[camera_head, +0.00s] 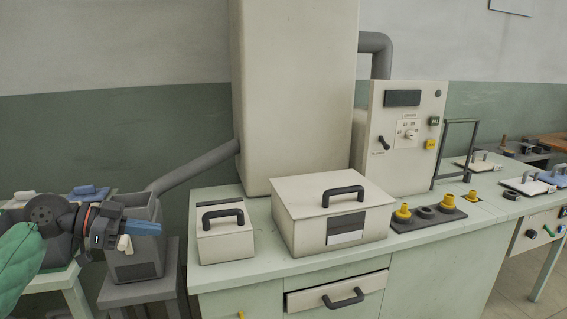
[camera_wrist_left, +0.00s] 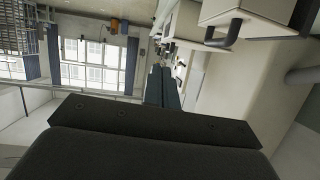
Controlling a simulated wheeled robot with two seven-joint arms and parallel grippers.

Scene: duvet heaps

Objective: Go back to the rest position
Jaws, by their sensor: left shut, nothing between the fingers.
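My left arm comes in at the left edge of the head view, with a green sleeve. My left gripper (camera_head: 158,229) points right, with blue fingers held close together and nothing between them. It is in front of a dark grey open bin (camera_head: 137,266), seemingly above the stool height; the exact gap cannot be told. In the left wrist view the gripper's fingers (camera_wrist_left: 163,86) lie side by side, shut and empty. My right gripper is not in view.
A pale green bench (camera_head: 250,274) carries a small lidded box (camera_head: 225,243), a larger lidded box (camera_head: 330,215) and a control panel (camera_head: 405,150). A grey pipe (camera_head: 195,168) slopes to a tall cabinet (camera_head: 292,90). A drawer (camera_head: 335,294) is in the bench front.

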